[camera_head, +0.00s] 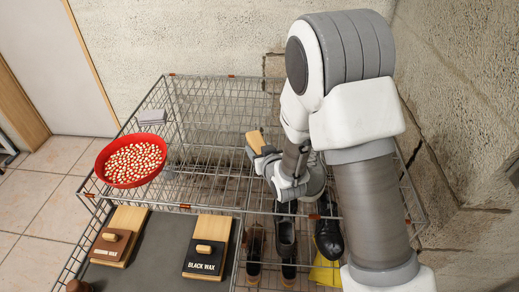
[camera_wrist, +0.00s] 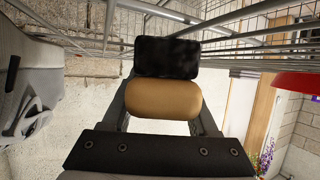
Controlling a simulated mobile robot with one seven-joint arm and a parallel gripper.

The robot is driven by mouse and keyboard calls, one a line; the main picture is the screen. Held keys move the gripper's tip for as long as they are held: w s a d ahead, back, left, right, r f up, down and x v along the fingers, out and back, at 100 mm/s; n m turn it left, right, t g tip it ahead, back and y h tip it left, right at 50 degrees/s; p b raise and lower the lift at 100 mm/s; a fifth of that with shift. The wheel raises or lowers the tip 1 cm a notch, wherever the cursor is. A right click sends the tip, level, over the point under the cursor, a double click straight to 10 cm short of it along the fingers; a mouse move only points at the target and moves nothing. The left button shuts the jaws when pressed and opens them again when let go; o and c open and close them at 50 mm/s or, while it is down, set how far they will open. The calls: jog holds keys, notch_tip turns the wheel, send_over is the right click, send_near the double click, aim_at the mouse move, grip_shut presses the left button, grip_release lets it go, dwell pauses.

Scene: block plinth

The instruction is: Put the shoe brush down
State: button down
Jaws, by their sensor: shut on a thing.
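The shoe brush (camera_head: 255,141) has a tan wooden body. In the wrist view the brush (camera_wrist: 163,99) shows its rounded tan side, with a black bristle block (camera_wrist: 165,57) beyond it. My gripper (camera_head: 263,155) is shut on the brush, with a finger on either side of the tan body in the wrist view (camera_wrist: 163,108). In the head view the brush appears over the middle of the upper wire shelf (camera_head: 205,178). I cannot tell how high it is held; the wrist and arm hide part of that area.
A red bowl (camera_head: 106,172) of pale pieces and a grey block (camera_head: 151,117) sit at the shelf's left. Below are a box marked black wax (camera_head: 205,262), a brown wax box (camera_head: 108,253), several shoes (camera_head: 285,238) and a yellow cloth (camera_head: 323,275). The shelf's back middle looks clear.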

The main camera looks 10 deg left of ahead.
jog(key=shift+f, duration=0.3)
jog(key=shift+s+d+f+b, duration=0.1)
jog(key=shift+s+f+b, duration=0.15)
jog(key=shift+b, duration=0.3)
jog(key=shift+c, duration=0.8)
grip_release()
jog(key=shift+f, duration=0.15)
jog(key=shift+r+p, duration=0.6)
jog(key=shift+p, duration=0.3)
jog(key=v, duration=0.3)
jog(key=p+v, duration=0.1)
jog(key=v, duration=0.5)
jog(key=shift+w+r+p, duration=0.15)
jog(key=shift+r+p, duration=0.15)
jog(key=shift+p, duration=0.05)
jog(key=shift+r+p, duration=0.25)
jog(key=shift+p, duration=0.5)
jog(key=shift+r+p, duration=0.1)
jog(key=shift+p, duration=1)
jog(key=shift+s+p, duration=0.2)
jog(key=shift+p, duration=0.3)
